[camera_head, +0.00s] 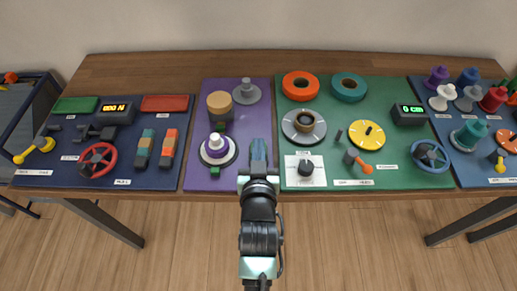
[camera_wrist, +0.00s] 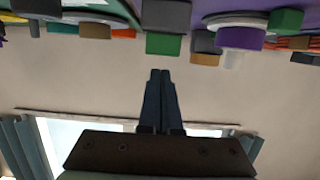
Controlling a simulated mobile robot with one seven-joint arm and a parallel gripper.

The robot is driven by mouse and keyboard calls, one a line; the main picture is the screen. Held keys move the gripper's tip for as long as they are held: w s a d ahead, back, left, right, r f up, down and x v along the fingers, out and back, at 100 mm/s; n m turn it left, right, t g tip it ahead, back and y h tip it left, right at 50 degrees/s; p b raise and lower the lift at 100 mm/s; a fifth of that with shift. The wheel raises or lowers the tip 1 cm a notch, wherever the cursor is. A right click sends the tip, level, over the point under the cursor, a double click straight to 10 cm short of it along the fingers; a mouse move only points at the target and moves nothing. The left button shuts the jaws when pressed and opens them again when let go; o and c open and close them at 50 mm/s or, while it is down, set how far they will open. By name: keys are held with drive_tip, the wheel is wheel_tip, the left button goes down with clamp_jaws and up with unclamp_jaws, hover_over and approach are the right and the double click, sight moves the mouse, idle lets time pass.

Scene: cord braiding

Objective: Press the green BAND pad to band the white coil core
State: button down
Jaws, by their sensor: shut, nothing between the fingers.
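A white-topped core with a purple lower part (camera_head: 217,146) stands on a pale round plate on the purple mat (camera_head: 199,178). A small green pad (camera_head: 215,171) lies just in front of the plate, and another small green piece (camera_head: 221,127) lies behind it. No BAND lettering is readable. My gripper (camera_head: 258,146) is shut and empty, over the right part of the purple mat, right of the core and apart from it. The wrist view shows the shut fingertips (camera_wrist: 160,73) below a green-faced block (camera_wrist: 163,44), with a gap between. The purple-and-white piece (camera_wrist: 240,38) is to the right.
A tan-topped cylinder (camera_head: 220,103) and a grey spool (camera_head: 247,92) stand behind the core. On the green mat to the right are a white card with a black knob (camera_head: 306,168) and a ringed dial (camera_head: 304,125). A red handwheel (camera_head: 98,160) is at left.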

drive_tip(key=shift+f, duration=0.6)
drive_tip(key=shift+s+f+b, duration=0.1)
drive_tip(key=shift+f+b, duration=0.6)
drive_tip(key=shift+f, duration=0.35)
drive_tip(key=r+p, duration=0.3)
drive_tip(key=r, duration=0.1)
drive_tip(key=shift+w+r, duration=0.2)
drive_tip(key=v, duration=1)
drive_tip(key=shift+s+r, duration=0.1)
